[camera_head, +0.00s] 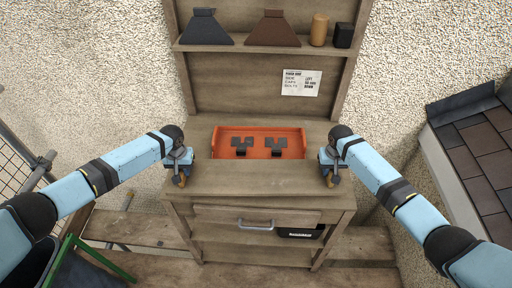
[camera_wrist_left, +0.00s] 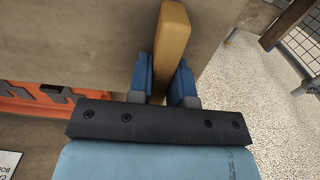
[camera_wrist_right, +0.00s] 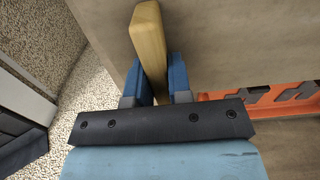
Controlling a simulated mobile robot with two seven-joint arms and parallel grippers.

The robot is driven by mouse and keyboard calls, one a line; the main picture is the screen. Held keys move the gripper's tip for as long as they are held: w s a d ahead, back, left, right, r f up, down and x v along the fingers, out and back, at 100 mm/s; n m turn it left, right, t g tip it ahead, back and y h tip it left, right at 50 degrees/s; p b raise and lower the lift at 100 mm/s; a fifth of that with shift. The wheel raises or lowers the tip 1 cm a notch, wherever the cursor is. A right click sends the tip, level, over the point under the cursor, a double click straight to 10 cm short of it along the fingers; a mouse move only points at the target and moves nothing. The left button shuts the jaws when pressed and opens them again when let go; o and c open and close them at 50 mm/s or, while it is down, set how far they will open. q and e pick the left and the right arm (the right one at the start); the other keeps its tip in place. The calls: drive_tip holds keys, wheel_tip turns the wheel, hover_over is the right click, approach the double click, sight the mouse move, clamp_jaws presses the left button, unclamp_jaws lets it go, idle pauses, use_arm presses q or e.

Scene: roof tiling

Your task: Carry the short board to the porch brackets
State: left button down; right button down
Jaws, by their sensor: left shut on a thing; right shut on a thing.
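My left gripper (camera_head: 181,178) is at the left front of the wooden bench, left of the orange tray. It is shut on a narrow orange-brown wooden piece (camera_wrist_left: 172,40), which stands between its blue fingers in the left wrist view. My right gripper (camera_head: 331,178) is at the bench's right front, shut on a paler wooden piece (camera_wrist_right: 149,40), clear in the right wrist view. I cannot tell whether these pieces belong to one board. I cannot make out porch brackets by the building.
The orange tray (camera_head: 223,145) holds dark metal pieces (camera_head: 275,144); its near side is hidden. The wooden bench (camera_head: 260,180) has a drawer and a shelf (camera_head: 257,47) with several items. A tiled roof piece (camera_head: 473,150) is at the right, metal mesh (camera_head: 12,155) at the left.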

use_arm(q)
drive_tip(key=shift+r, duration=0.15)
use_arm(e)
drive_tip(key=shift+r, duration=0.15)
